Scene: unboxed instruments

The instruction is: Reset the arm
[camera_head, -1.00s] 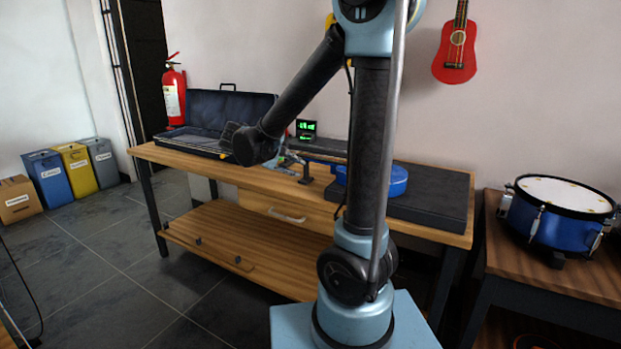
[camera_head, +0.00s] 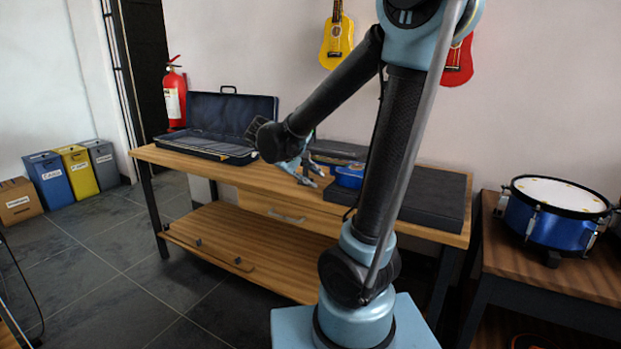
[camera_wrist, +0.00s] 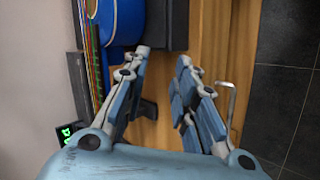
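My arm rises from its light blue base and bends over the wooden workbench (camera_head: 250,178). My gripper (camera_head: 308,172) hangs above the bench in the head view, just left of a blue instrument (camera_head: 349,176). In the wrist view, my gripper (camera_wrist: 164,60) has its two fingers apart, with bare wood showing between them and nothing held. The blue instrument (camera_wrist: 122,20) with coloured strings lies beyond the left finger there. My arm hides part of it in the head view.
An open dark case (camera_head: 232,112) stands at the bench's left end. A flat dark case (camera_head: 432,200) lies at the right. A green-lit display (camera_wrist: 67,132) is by the wall. A blue drum (camera_head: 552,222) stands on a side table.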

